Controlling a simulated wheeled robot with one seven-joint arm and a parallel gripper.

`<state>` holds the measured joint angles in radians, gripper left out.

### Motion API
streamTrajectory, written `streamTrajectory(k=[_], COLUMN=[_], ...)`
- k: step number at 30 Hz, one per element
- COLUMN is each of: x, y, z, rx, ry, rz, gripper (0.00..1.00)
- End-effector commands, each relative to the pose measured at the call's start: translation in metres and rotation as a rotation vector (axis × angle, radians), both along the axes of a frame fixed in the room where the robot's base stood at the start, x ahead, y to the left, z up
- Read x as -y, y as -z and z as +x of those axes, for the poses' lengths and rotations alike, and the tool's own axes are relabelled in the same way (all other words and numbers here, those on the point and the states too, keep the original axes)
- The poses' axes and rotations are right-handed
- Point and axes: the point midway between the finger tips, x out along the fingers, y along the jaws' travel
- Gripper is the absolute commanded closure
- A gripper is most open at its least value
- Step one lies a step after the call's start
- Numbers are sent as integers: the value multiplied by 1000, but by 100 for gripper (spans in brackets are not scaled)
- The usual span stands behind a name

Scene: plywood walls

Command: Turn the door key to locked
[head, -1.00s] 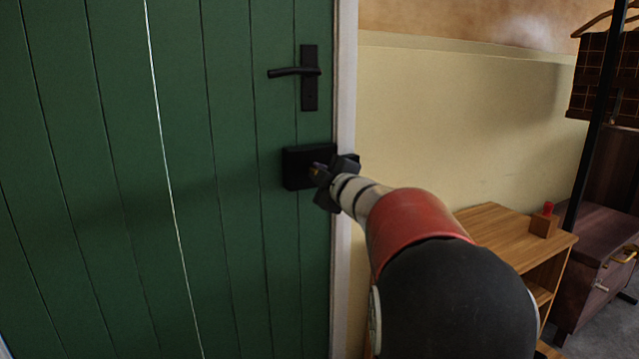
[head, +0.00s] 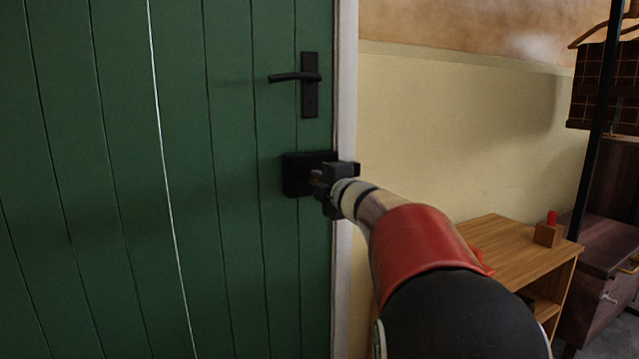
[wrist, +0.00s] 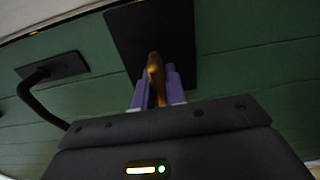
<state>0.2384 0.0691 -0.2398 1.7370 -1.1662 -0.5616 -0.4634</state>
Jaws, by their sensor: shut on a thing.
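The green door (head: 170,200) fills the left of the head view, with a black lever handle (head: 297,77) on a tall plate. Below it is a black lock box (head: 298,175). My gripper (head: 318,182) is at the lock box's right part. In the wrist view a brass-coloured key (wrist: 155,75) stands out from the dark lock plate, between the two purple fingertips of my gripper (wrist: 158,88), which are shut on it. The lever handle also shows in the wrist view (wrist: 40,78), at the left. The keyhole and the key's far end are hidden.
A white door frame (head: 346,100) runs along the door's right edge. A wooden side table (head: 510,250) with a small red-topped wooden block (head: 549,230) stands at the right. A dark cabinet (head: 605,250) and clothes rack (head: 600,110) are behind it.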

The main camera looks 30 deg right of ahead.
Motion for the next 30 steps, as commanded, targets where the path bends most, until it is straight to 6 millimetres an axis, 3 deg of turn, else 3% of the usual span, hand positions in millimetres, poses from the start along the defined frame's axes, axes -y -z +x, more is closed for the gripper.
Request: streamTrajectory(k=[8,9,14,23,30], x=[0,0,0,0,2], y=[1,1,1,0,-1], z=[0,0,0,-2,-35], rx=[-1,-2,-1,0,1], ry=[-1,-1,-1,0,2], rz=[-3,-3,-2,-1,-1], gripper=[100,86,65,65,65])
